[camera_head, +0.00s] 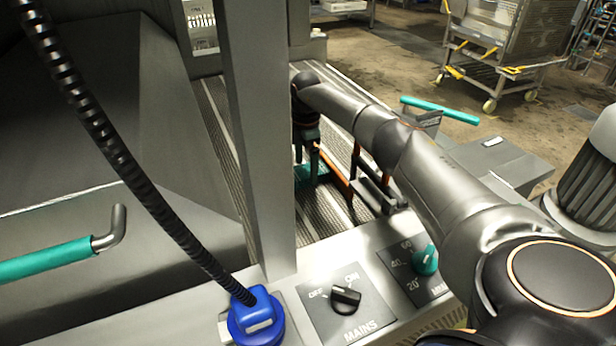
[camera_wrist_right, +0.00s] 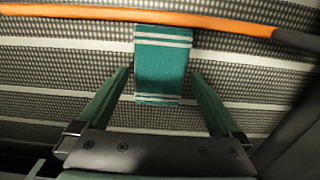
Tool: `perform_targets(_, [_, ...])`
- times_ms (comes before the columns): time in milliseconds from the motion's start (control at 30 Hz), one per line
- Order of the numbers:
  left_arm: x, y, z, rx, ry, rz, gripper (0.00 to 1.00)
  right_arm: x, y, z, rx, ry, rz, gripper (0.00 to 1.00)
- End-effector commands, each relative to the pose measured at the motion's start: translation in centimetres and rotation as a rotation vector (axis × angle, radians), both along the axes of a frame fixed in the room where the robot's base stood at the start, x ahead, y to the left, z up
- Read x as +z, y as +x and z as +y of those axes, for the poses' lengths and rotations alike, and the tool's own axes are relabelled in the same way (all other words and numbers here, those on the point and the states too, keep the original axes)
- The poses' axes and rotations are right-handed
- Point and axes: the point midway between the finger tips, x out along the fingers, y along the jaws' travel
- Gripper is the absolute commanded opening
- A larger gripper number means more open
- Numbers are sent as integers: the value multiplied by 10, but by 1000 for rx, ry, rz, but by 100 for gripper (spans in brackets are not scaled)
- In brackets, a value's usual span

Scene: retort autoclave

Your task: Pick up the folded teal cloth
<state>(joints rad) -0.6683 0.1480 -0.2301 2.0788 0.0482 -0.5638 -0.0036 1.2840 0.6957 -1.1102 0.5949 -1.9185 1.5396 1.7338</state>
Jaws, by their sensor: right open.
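The folded teal cloth (camera_wrist_right: 161,62) has pale stripes near its ends and lies flat on the ribbed, perforated surface. In the right wrist view it is upper centre, between the two fingers of my open right gripper (camera_wrist_right: 160,76). The fingertips are apart, one on each side of it in the picture; I cannot tell their height above it. In the head view my right gripper (camera_head: 307,157) points down over the cloth (camera_head: 318,174), which it and a grey post partly hide. My left gripper is not in view.
An orange bar with a dark end (camera_wrist_right: 215,22) lies beside the cloth. A grey post (camera_head: 262,140) stands left of my arm. The control panel has a MAINS knob (camera_head: 345,299), a teal knob (camera_head: 424,261) and a blue plug (camera_head: 256,318) with a dark hose.

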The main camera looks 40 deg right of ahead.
Motion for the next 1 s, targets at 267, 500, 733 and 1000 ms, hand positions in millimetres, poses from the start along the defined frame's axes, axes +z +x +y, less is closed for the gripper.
perform_targets(267, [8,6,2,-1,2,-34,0,-9,0,1,2,1,-1,100])
perform_targets(500, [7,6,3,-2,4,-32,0,-9,0,1,2,0,-1,75])
perform_targets(733, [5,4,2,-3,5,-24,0,-8,0,1,2,0,-1,49])
perform_targets(1000, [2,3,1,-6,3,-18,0,-8,1,1,2,1,-1,26])
